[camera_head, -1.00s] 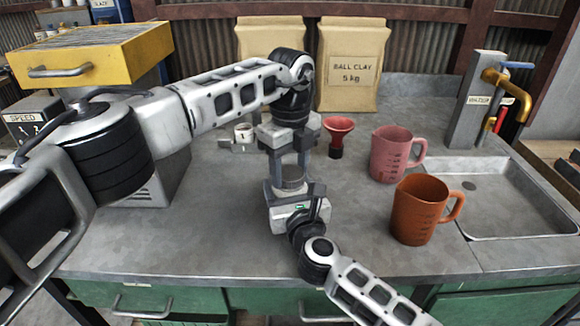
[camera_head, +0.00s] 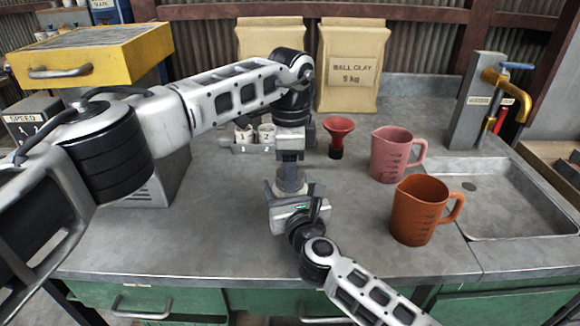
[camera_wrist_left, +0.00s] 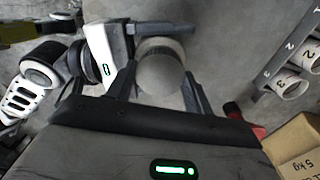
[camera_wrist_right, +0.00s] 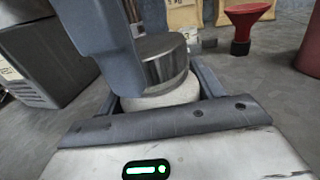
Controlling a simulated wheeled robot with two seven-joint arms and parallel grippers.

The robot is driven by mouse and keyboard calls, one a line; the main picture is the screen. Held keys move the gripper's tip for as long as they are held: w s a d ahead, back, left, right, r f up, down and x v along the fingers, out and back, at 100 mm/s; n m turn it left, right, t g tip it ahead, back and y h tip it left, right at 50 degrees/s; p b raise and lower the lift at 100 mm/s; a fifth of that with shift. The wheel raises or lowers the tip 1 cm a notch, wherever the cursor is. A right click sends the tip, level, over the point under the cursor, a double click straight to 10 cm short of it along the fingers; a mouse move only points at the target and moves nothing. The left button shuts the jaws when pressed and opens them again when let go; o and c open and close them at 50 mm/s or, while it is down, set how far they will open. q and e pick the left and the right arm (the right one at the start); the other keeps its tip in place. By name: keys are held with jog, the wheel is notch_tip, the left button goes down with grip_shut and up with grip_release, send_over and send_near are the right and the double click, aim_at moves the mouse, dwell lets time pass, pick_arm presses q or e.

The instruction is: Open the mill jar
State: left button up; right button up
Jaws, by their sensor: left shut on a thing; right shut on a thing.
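The mill jar (camera_head: 291,183) stands upright on the grey worktop, mostly hidden between my grippers. In the right wrist view its pale body (camera_wrist_right: 165,96) is under a shiny metal lid (camera_wrist_right: 164,62), with no clear gap between them. My left gripper (camera_head: 291,163) points down from above and is shut on the lid, whose top (camera_wrist_left: 160,72) shows between the fingers in the left wrist view. My right gripper (camera_head: 291,197) comes from the front and is shut on the jar's body.
A small numbered rack with white cups (camera_head: 252,147) stands behind the jar. A red funnel (camera_head: 338,133), a pink jug (camera_head: 392,155) and an orange jug (camera_head: 415,212) stand to the right, before the sink (camera_head: 505,195). Clay bags (camera_head: 350,70) stand at the back. The front worktop is clear.

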pick_arm(q)
jog(key=shift+r, duration=0.15)
pick_arm(e)
jog(key=shift+f, duration=0.1)
pick_arm(q)
jog(key=shift+r, duration=0.95)
jog(key=shift+r, duration=2)
pick_arm(e)
jog(key=o, duration=2)
jog(key=shift+c, duration=0.2)
jog(key=shift+s, duration=0.1)
